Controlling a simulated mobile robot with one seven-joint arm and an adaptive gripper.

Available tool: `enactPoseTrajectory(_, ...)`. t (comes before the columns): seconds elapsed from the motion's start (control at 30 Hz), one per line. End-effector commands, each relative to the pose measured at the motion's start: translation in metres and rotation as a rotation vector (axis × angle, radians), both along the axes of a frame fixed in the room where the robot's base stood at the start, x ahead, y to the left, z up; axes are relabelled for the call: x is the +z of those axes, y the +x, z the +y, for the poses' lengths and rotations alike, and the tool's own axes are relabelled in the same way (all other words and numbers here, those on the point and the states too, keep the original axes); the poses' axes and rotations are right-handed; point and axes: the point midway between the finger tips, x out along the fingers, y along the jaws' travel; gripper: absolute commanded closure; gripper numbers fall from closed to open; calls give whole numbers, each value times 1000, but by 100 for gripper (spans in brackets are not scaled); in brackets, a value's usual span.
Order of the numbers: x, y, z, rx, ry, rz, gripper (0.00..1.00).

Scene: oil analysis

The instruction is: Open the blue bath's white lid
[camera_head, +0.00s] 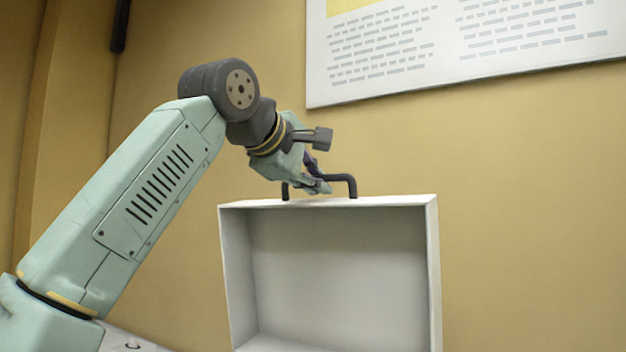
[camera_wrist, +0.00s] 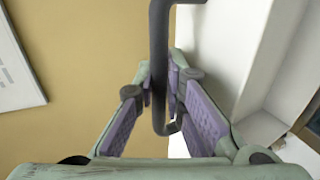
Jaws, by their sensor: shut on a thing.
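The white lid (camera_head: 428,270) stands raised on edge in the head view, its hollow underside facing me. A black handle (camera_head: 352,184) sits on its top edge. My gripper (camera_head: 322,186) is at the handle and shut on it. In the wrist view the dark handle bar (camera_wrist: 158,50) runs between the purple-padded fingers of my gripper (camera_wrist: 160,88). The white lid (camera_wrist: 215,60) shows on the right there. The blue body of the bath is not in view.
A yellow-brown wall (camera_head: 530,200) stands behind the lid. A poster (camera_head: 460,50) hangs on it above right. A white surface (camera_head: 130,342) shows at the lower left. The space right of the lid looks clear.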

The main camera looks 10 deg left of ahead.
Motion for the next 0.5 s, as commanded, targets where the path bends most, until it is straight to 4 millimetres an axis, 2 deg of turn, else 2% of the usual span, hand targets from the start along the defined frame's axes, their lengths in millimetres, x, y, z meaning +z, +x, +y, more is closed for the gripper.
enactPoseTrajectory(0.23,2,0,0,0,-5,-3,100)
enactPoseTrajectory(0.27,2,0,0,0,-5,-3,88)
enactPoseTrajectory(0.5,1,0,0,0,-2,-2,72)
